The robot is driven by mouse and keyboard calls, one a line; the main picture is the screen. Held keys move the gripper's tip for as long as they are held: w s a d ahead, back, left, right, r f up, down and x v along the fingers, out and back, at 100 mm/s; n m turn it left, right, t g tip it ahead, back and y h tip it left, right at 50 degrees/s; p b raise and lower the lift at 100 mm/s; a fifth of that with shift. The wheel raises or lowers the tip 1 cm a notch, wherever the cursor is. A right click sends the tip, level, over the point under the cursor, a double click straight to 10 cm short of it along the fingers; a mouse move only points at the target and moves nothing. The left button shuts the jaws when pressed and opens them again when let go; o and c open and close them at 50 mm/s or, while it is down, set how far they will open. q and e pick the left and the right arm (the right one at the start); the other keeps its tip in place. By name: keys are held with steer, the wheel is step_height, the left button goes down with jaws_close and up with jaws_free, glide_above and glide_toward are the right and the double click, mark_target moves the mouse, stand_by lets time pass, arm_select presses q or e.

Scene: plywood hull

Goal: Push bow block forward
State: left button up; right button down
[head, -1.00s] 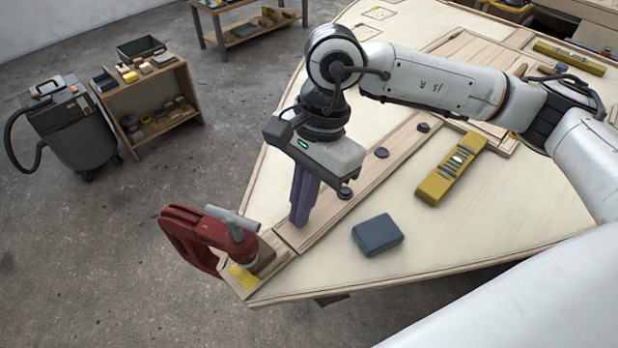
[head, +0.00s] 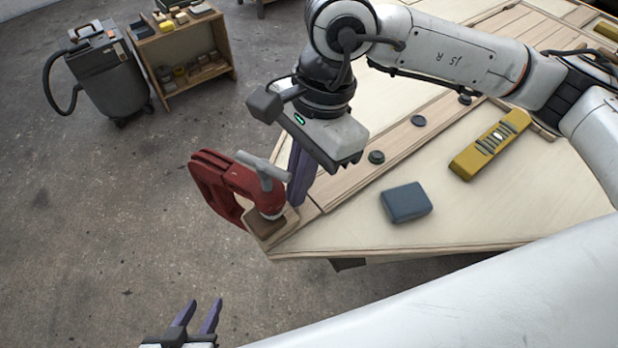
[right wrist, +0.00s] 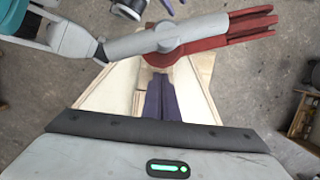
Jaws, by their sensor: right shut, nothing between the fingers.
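The bow block, a small wooden block (head: 267,228), lies at the pointed tip of the plywood hull panel (head: 345,238). A red clamp (head: 222,183) with a grey T-handle sits over it; its round foot hides part of the block. My right gripper (head: 298,190) points down, shut and empty, its purple fingers just behind the clamp. The clamp partly hides the fingertips, so I cannot tell whether they touch the block. In the right wrist view the shut fingers (right wrist: 161,98) point at the clamp (right wrist: 185,48). My left gripper (head: 197,318) is open and empty over the floor.
A blue-grey block (head: 405,202) and a yellow level (head: 490,146) lie on the panel. Several dark round knobs (head: 376,157) line the wooden strip. A shop vacuum (head: 108,75) and a shelf (head: 180,50) stand on the floor at back left. Open floor surrounds the tip.

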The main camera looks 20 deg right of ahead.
steer(key=shift+d, duration=0.1)
steer(key=shift+w+d, duration=0.1)
steer(key=shift+d, duration=0.15)
steer(key=shift+w+d+f+b, duration=0.1)
steer(key=shift+w+d+b, duration=0.15)
steer(key=shift+d+b, duration=0.3)
steer(key=shift+w+d+f+b, duration=0.1)
steer(key=shift+w+d+b, duration=0.2)
steer(key=shift+d, duration=0.4)
steer(key=shift+w+d+r, duration=0.2)
steer(key=shift+d+r, duration=0.35)
steer(key=shift+r, duration=0.2)
steer(key=v, duration=0.9)
